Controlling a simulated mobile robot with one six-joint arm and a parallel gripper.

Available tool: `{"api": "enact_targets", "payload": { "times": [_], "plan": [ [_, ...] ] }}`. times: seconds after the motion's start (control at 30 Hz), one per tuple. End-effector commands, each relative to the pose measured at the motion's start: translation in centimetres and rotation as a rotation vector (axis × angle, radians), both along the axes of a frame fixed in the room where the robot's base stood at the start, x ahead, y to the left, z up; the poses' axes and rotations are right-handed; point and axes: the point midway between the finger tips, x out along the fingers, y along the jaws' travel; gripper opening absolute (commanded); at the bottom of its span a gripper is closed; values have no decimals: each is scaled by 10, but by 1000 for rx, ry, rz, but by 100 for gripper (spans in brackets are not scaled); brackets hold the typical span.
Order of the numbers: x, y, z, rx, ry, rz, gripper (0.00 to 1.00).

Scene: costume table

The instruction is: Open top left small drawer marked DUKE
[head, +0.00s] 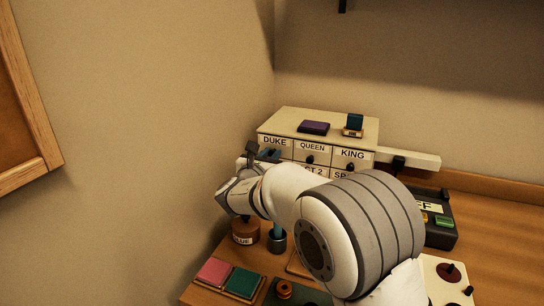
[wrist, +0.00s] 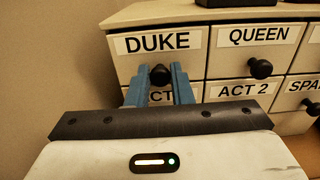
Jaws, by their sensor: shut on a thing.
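The cream drawer cabinet (head: 318,124) stands against the back wall. Its top left small drawer, marked DUKE (head: 273,142), also shows in the wrist view (wrist: 127,65). The drawer front looks flush with the QUEEN drawer (wrist: 283,51) beside it. The DUKE drawer has a round black knob (wrist: 159,75). My gripper (wrist: 160,78) has its two blue fingers around this knob, one on each side, and is shut on it. In the head view my gripper (head: 262,154) is at the cabinet's left front, partly covering the drawers.
The KING drawer (head: 352,153) is at the top right. The ACT 2 drawer (wrist: 243,92) is in the row below. Pink (head: 215,270) and green (head: 243,282) pads lie at the table's front left.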

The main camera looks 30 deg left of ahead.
Motion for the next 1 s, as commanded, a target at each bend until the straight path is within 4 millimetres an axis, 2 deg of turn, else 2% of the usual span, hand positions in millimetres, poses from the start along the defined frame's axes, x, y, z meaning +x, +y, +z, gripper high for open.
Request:
{"api": "enact_targets", "payload": {
  "times": [0.33,0.43,0.53,0.8,0.9,1.0],
  "plan": [
    [-1,0,0,0,0,0,0],
    [-8,0,-1,1,0,2,0],
    [-28,-1,-2,2,0,5,0],
    [-98,-9,-1,1,0,6,0],
    [-113,-11,-1,0,0,4,0],
    [-119,-12,0,-1,0,2,0]
  ]
}}
